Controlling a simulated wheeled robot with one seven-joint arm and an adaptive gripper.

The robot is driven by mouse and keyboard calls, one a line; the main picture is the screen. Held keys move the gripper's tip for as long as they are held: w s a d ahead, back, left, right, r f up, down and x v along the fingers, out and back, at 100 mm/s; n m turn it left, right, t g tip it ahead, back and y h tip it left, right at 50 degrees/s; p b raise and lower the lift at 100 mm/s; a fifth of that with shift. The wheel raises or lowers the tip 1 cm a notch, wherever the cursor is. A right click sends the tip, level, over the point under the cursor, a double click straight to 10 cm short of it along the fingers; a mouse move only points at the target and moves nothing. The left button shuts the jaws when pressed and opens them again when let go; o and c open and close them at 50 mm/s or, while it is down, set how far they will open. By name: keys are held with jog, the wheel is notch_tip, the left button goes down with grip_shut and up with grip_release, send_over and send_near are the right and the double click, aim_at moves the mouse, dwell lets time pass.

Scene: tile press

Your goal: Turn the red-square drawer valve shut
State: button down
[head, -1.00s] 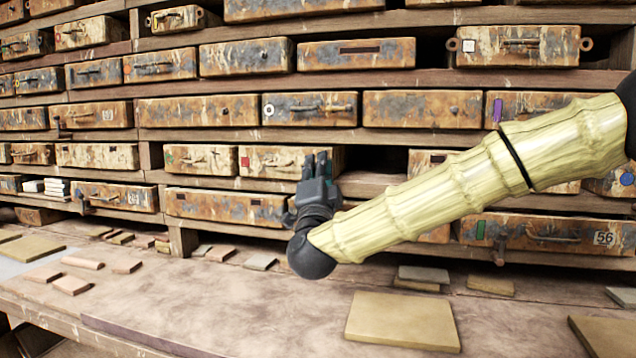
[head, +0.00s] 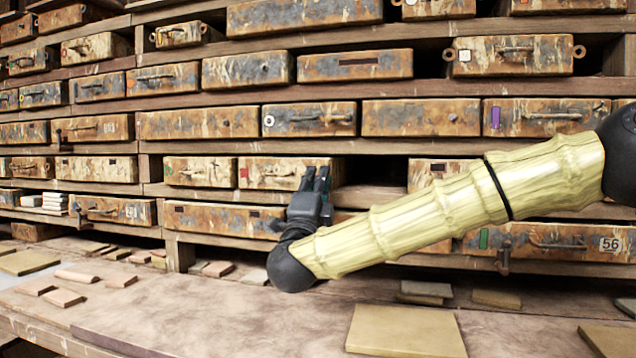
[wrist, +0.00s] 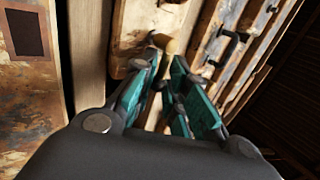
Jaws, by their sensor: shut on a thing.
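The red-square drawer (head: 262,172) is in the middle row in the head view, rusty and off-white, with a small red square at its left end. My gripper (head: 316,174) is at its right part, fingers pointing up and in front of the drawer face. The wrist view shows my gripper (wrist: 166,82) with teal-padded fingers around the valve on the drawer front. A rounded tan knob (wrist: 172,46) of this valve shows between the fingertips. My gripper is shut on the valve; the fingers hide most of it.
An open gap lies right of the drawer. A drawer with a dark slot (head: 430,172) stands beyond the gap. Below, a rusty drawer (head: 215,217) and the bench (head: 250,310) with loose tiles (head: 405,330) lie under my arm.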

jog(key=c, duration=1.6)
grip_release()
jog(key=shift+o, duration=0.2)
jog(key=v, duration=1.2)
jog(key=shift+d, duration=0.1)
